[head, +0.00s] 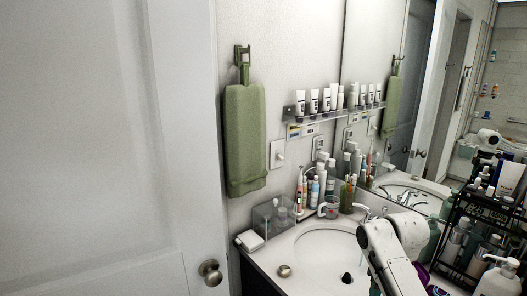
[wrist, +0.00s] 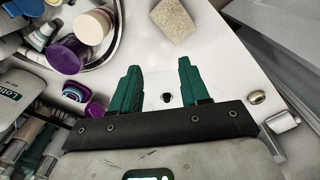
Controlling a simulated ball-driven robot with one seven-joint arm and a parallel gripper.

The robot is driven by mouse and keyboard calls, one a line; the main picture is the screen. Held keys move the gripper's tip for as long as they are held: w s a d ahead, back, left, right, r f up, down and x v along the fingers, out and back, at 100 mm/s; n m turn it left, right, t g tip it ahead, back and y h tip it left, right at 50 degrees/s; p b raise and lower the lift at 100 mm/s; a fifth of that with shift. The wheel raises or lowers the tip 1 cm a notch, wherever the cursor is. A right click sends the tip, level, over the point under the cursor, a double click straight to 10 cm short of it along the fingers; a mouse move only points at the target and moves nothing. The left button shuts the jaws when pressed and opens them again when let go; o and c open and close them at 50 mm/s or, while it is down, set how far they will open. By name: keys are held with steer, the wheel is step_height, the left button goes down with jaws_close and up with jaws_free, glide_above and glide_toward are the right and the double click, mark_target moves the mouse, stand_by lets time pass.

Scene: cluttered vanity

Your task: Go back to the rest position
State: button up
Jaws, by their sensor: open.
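In the wrist view, my gripper (wrist: 155,75) shows two green fingers spread wide apart, with nothing between them. Below the fingers is a pale surface with a small dark round spot. In the head view, my white arm (head: 392,250) reaches over the right part of the vanity, in front of the sink (head: 325,250). The fingertips are hidden there.
The white counter (head: 262,262) holds a clear box (head: 268,217) and several bottles and tubes. A dark rack (head: 462,235) with bottles stands at the right. A purple-lidded jar (wrist: 68,55) and a beige block (wrist: 179,20) lie near my fingers. A door (head: 110,150) fills the left.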

steer(key=shift+y, duration=0.5)
steer(key=s+a+f, duration=0.1)
steer(key=s+f, duration=0.1)
steer(key=s+a+f, duration=0.2)
steer(key=s+f, duration=0.1)
steer(key=s+a+f, duration=0.2)
steer(key=s+f, duration=0.1)
steer(key=shift+s+a, duration=0.15)
steer(key=shift+a, duration=0.05)
steer(key=s+f, duration=0.3)
steer(key=s, duration=0.7)
steer(key=s+f, duration=0.3)
steer(key=s, duration=0.7)
steer(key=s+d+r+h, duration=0.1)
steer(key=s+d+r, duration=0.15)
steer(key=s, duration=0.85)
step_height(320, 180, down, 10)
steer(key=b, duration=1)
steer(key=shift+s+d+f+t, duration=0.2)
steer(key=shift+s+d+t, duration=0.1)
steer(key=shift+s, duration=0.1)
